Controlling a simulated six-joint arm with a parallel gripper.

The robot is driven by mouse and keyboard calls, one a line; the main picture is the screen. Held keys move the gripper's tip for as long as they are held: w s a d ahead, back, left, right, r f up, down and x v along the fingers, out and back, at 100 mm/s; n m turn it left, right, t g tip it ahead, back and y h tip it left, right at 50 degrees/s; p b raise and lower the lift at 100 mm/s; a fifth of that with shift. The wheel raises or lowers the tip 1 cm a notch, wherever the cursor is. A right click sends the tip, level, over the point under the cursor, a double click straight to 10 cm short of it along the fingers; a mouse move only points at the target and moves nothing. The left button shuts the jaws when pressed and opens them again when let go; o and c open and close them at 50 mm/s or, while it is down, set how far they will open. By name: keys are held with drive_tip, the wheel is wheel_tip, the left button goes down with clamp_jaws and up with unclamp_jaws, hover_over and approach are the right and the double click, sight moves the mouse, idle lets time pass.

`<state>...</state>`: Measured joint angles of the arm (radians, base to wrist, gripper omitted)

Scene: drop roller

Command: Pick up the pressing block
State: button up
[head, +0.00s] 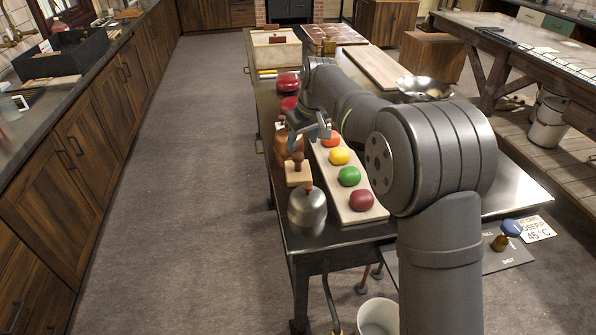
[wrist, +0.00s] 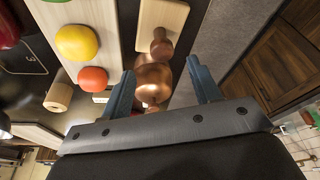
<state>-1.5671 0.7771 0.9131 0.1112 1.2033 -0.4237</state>
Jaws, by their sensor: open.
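The pressing block (head: 298,175) looks like a pale wooden block with a reddish-brown knob. It stands on the metal table, between a copper vessel (head: 283,150) and a silver dome. In the wrist view the block (wrist: 178,17) is at the top, with its knob toward me. My gripper (head: 308,131) is above the table's left side, just beyond the block. In the wrist view my gripper (wrist: 160,66) has its two blue fingers apart, with the copper vessel (wrist: 153,78) showing between them. I cannot tell its height above the vessel. The block is outside the fingers.
A long pale board (head: 362,213) holds coloured balls right of the block. The silver dome (head: 307,212) stands nearer the table's front edge. Red rounded things (head: 288,83) and a wooden box (head: 276,52) are farther back. A metal bowl (head: 424,88) is at right. The left aisle floor is clear.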

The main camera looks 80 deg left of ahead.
sight(298, 155)
drive_tip(key=x, duration=0.9)
drive_tip(key=shift+s+f, duration=0.1)
drive_tip(key=shift+s, duration=0.1)
drive_tip(key=c, duration=1.1)
drive_tip(key=shift+c, duration=0.2)
